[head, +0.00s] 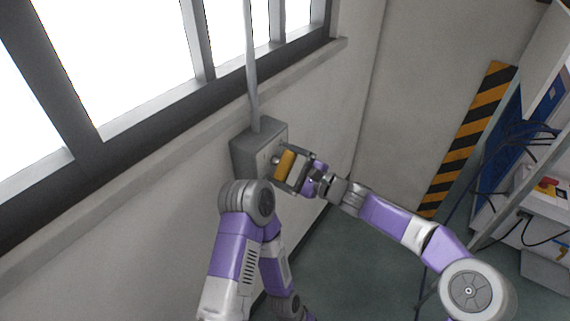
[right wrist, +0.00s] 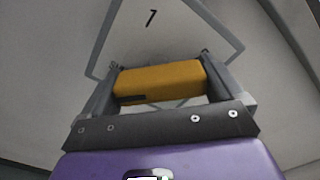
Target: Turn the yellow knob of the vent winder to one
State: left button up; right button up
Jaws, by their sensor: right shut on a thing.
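The vent winder is a grey box (head: 253,146) on the wall below the window, with a grey pipe rising from its top. Its yellow knob (head: 285,164) sticks out from the front face. My right gripper (head: 291,168) is at the knob, with its fingers on either side of it. In the right wrist view the yellow knob (right wrist: 160,82) lies between the two fingers of the gripper (right wrist: 158,88), which is shut on it. A black mark shows at the knob's lower left. The digit 1 (right wrist: 152,17) is printed on the panel above the knob. My left gripper is not visible.
A window with dark frames (head: 180,110) runs along the wall above. A yellow and black striped strip (head: 468,138) and a shelf with cables (head: 520,140) stand at the right. My left arm is close below the box. Open floor (head: 345,265) lies between.

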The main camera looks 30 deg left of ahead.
aim_at(291, 168)
jog(key=o, duration=0.7)
jog(key=d, duration=0.7)
jog(key=shift+s+d, duration=0.25)
jog(key=shift+s, duration=0.1)
